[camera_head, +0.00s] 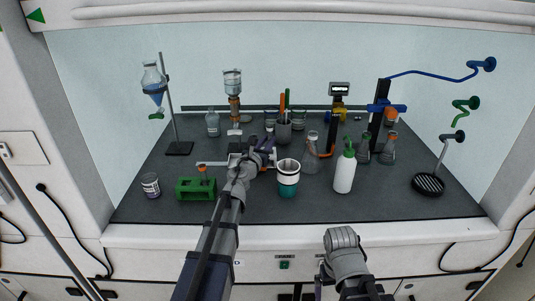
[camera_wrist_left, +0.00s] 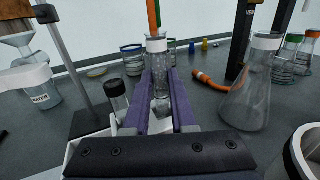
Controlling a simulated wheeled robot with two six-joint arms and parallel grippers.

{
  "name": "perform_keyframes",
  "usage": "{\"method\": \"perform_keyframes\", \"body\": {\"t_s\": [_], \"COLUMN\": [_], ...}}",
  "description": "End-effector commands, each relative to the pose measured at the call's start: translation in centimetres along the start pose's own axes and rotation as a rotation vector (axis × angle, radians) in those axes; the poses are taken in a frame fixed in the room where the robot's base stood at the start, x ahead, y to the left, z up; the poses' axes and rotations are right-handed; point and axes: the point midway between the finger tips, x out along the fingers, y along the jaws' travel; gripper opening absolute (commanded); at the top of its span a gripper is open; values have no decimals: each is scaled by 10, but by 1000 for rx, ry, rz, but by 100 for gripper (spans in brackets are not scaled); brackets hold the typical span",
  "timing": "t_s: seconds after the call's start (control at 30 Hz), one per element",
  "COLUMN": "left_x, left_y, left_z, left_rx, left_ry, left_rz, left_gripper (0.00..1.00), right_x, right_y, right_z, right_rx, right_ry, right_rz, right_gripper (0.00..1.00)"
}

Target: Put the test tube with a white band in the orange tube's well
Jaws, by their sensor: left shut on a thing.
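My left gripper (camera_head: 266,146) is shut on a clear test tube with a white band (camera_wrist_left: 157,46) near its top. The tube stands upright between the purple fingers, above or at a white rack (camera_wrist_left: 88,150); I cannot tell whether its lower end is clear of it. A dark-capped tube (camera_wrist_left: 117,92) stands in that rack, left of the fingers. A green rack (camera_head: 196,190) with an orange-topped tube (camera_head: 203,171) upright in it is left of my left arm in the head view.
A white and teal cup (camera_head: 288,178) and a white bottle with a green top (camera_head: 345,171) stand right of my left arm. A small jar (camera_head: 150,185) is left of the green rack. A flask (camera_wrist_left: 252,85) and an orange hose (camera_wrist_left: 209,83) are right of the fingers.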

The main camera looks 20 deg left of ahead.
Motion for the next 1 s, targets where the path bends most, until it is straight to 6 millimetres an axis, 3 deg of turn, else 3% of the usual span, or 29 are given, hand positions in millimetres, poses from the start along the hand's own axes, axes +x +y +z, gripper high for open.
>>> {"method": "perform_keyframes", "body": {"t_s": [0.27,0.7,0.73,1.0], "left_x": [0,0,0,0], "left_y": [0,0,0,0], "left_z": [-35,-39,-39,-37], "left_rx": [0,0,0,0], "left_ry": [0,0,0,0], "left_rz": [0,0,0,0], "left_gripper": [0,0,25,54], "right_x": [35,39,38,37], "right_y": [-3,-4,-4,-4], "right_z": [-2,-2,-2,-2], "right_rx": [0,0,0,0], "right_ry": [0,0,0,0], "right_rz": [0,0,0,0], "right_gripper": [100,100,100,100]}}
